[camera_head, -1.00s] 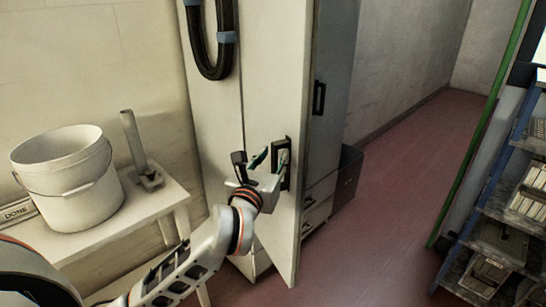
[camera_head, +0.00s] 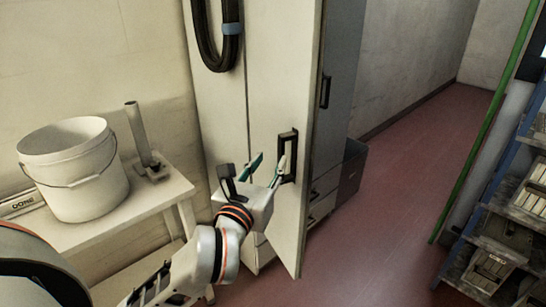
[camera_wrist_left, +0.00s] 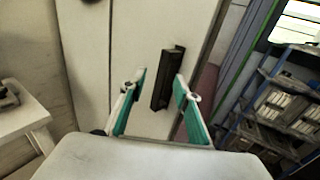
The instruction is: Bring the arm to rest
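My left gripper (camera_head: 268,166) is in front of a pale cabinet door (camera_head: 275,90), close to its black handle (camera_head: 288,157). Its two green-lined fingers are spread apart with nothing between them. In the left wrist view the open fingers (camera_wrist_left: 160,103) stand on either side of the handle (camera_wrist_left: 168,79), which lies beyond them. They look clear of it, though the gap is hard to judge. The door stands at an angle to the grey cabinet side behind it. My right gripper is in neither view.
A white bucket (camera_head: 75,170) and a grey upright tube on a base (camera_head: 141,140) stand on a white table (camera_head: 160,192) at left. A blue-framed shelf (camera_head: 480,230) with boxes stands at right. The red floor (camera_head: 400,170) between is clear. A black hose loop (camera_head: 218,45) hangs above.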

